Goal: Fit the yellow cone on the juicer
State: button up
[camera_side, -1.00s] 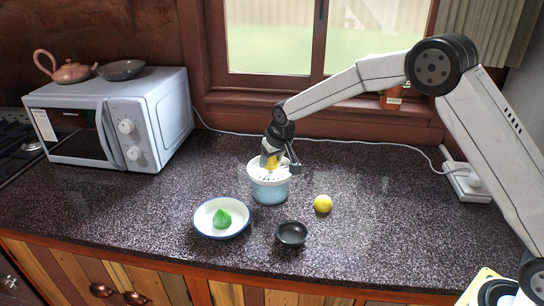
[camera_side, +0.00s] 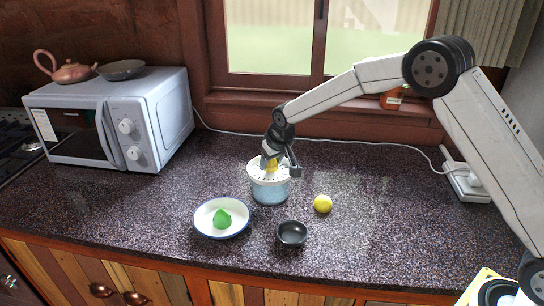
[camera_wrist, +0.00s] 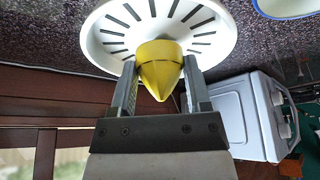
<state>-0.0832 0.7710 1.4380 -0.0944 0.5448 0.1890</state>
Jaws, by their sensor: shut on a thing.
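The juicer (camera_side: 270,190) stands on the counter with a white slotted top and a bluish clear lower part. In the wrist view its white slotted top (camera_wrist: 108,42) fills the upper middle. The yellow cone (camera_wrist: 160,68) is between the two fingers of my gripper (camera_wrist: 160,80), which is shut on it. The cone is over the middle of the slotted top; whether it is seated there I cannot tell. In the side view the cone (camera_side: 271,164) is partly hidden by my gripper (camera_side: 277,166). A green cone (camera_side: 222,218) lies in a white bowl (camera_side: 207,231) with a blue rim.
A lemon (camera_side: 323,204) lies right of the juicer and a small black bowl (camera_side: 291,234) sits in front of it. A microwave (camera_side: 118,120) stands at the left. A white cable (camera_side: 400,148) runs along the back. The right counter is mostly clear.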

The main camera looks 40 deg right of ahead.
jog(key=shift+f, duration=0.6)
dwell(1.5)
jog(key=o, duration=1.3)
jog(key=shift+r, duration=3.55)
jog(key=shift+g, duration=0.9)
jog(key=s+d+f, duration=0.1)
jog(key=s, duration=0.9)
jog(key=s+d+f, duration=0.1)
jog(key=s+f, duration=0.1)
jog(key=s, duration=0.9)
jog(key=s+d+f, duration=0.1)
jog(key=s+d, duration=0.1)
jog(key=s, duration=0.9)
jog(key=shift+f, duration=0.4)
